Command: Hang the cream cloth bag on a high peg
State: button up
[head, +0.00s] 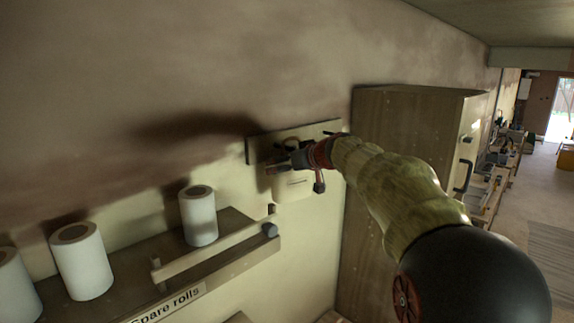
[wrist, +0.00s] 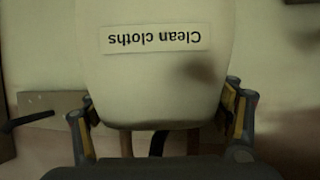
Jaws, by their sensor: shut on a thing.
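The cream cloth bag (head: 291,186) hangs under my gripper (head: 285,160) in the head view, close to the wall. In the wrist view the bag (wrist: 155,80) fills the upper middle, its "Clean cloths" label upside down. My gripper (wrist: 160,128) is shut on the bag near its top edge, one finger on each side. A wooden peg board (head: 262,147) is on the wall behind my gripper. A dark peg (head: 331,133) shows near its right end; a peg (wrist: 25,121) also shows at left in the wrist view. Whether the bag touches a peg cannot be told.
A shelf (head: 228,258) labelled "Spare rolls" holds several white rolls (head: 199,216) at lower left, with a wooden rail along its front. A tall wooden cabinet (head: 395,130) stands right of the board, behind my arm. Open floor (head: 545,215) lies far right.

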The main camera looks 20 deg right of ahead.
jog(key=shift+w+r, duration=0.15)
jog(key=shift+r, duration=0.15)
jog(key=shift+w+a+f, duration=0.1)
jog(key=shift+w+a, duration=0.05)
jog(key=shift+w, duration=0.35)
jog(key=shift+w+a+f, duration=0.1)
jog(key=shift+w+a, duration=0.05)
jog(key=shift+w, duration=0.35)
jog(key=shift+w+a+r, duration=0.1)
jog(key=shift+w+r, duration=0.1)
jog(key=shift+w+a, duration=0.1)
jog(key=shift+w, duration=0.2)
jog(key=c, duration=0.5)
jog(key=shift+r, duration=0.25)
jog(key=shift+w+a+r, duration=0.1)
jog(key=shift+w+a, duration=0.05)
jog(key=shift+w, duration=0.15)
jog(key=shift+c, duration=1)
jog(key=shift+f, duration=0.2)
